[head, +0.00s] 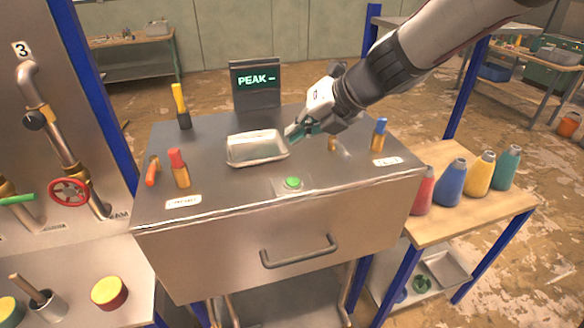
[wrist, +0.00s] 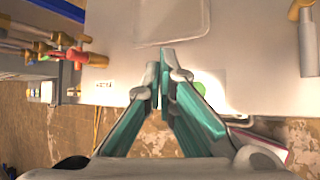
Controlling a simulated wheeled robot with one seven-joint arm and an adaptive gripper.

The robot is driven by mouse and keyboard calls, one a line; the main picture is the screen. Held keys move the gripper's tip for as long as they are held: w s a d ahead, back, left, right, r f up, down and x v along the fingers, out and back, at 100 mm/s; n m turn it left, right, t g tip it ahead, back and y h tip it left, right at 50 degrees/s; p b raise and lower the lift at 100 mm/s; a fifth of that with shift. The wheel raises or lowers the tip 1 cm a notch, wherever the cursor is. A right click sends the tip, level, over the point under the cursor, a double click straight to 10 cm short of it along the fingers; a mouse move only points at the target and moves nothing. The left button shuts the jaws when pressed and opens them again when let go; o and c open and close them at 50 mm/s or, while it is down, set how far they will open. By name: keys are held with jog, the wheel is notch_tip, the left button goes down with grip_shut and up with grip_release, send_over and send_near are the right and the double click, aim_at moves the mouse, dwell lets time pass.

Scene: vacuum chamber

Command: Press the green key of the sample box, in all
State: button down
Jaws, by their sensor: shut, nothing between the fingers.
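The sample box (head: 230,220) is a grey metal cabinet with a drawer handle on its front. Its green key (head: 292,183) sits on a small plate near the front edge of the top. In the wrist view the green key (wrist: 200,88) shows just right of my fingertips, partly hidden by the right finger. My gripper (head: 293,135) is shut and empty, with teal fingers, above the box top by the right end of the metal tray. In the wrist view my gripper (wrist: 166,62) points at the box top. I cannot tell its exact height.
A shallow metal tray (head: 232,153) lies behind the key. A small screen (head: 255,85) reading "PEAK" stands at the back. A red-and-brass valve (head: 179,168), an orange-handled one (head: 152,170), a yellow-and-black one (head: 180,105) and a blue-topped one (head: 379,134) stand on the top.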

jog(key=b, duration=0.6)
send_over(296, 180)
jog(key=shift+w+f, duration=0.2)
jog(key=shift+f, duration=2.5)
jog(key=shift+s+f+b, duration=0.15)
jog(key=shift+f+b, duration=0.5)
jog(key=shift+f, duration=0.8)
jog(key=shift+f, duration=0.1)
jog(key=shift+f, duration=0.3)
jog(key=shift+f+b, duration=0.35)
jog(key=shift+f, duration=0.1)
jog(key=shift+r, duration=0.15)
jog(key=shift+r+p, duration=0.75)
jog(key=shift+p, duration=0.3)
jog(key=shift+r, duration=0.1)
